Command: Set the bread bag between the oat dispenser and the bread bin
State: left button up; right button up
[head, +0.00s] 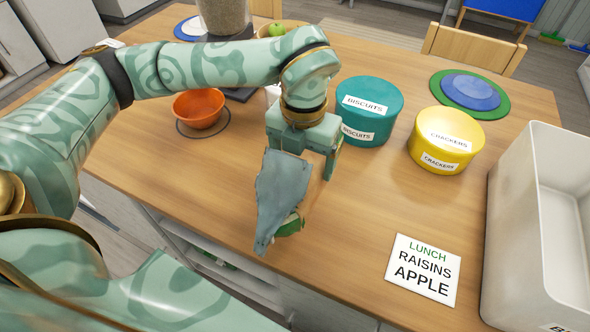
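The bread bag appears to be the grey-blue, limp-looking piece (283,190) hanging at my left gripper (305,165) above the table's front part. My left gripper points down and looks shut on it; the bag hides part of the fingers. A small green patch shows by the bag's lower end. The oat dispenser (225,17), clear with oats inside, stands at the back left on a dark base, partly hidden by my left arm. The bread bin (505,225) is the large white open bin at the right edge, its label cut off. My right gripper is out of view.
A teal biscuits tin (375,92) and a yellow crackers tin (450,135) stand right of the gripper. An orange bowl (199,107) is at the left. A lunch card (423,270) lies left of the bin. Bare wood (365,200) lies between gripper and bin.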

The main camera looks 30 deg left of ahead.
pick_arm(q)
jog(key=shift+w+a+f, duration=0.2)
jog(key=shift+a+f, duration=0.2)
jog(key=shift+f, duration=0.1)
jog(key=shift+w+a+f, duration=0.2)
jog(key=shift+a+f, duration=0.15)
jog(key=shift+f, duration=0.15)
jog(key=f, duration=0.2)
jog(key=f+b, duration=0.1)
jog(key=shift+w+a+f, duration=0.1)
jog(key=shift+a+f, duration=0.15)
jog(key=shift+f, duration=0.15)
jog(key=o, duration=1.2)
jog(key=shift+o, duration=0.2)
notch_tip(320, 180, up, 12)
jog(key=shift+r+p, duration=0.1)
jog(key=shift+p, duration=1)
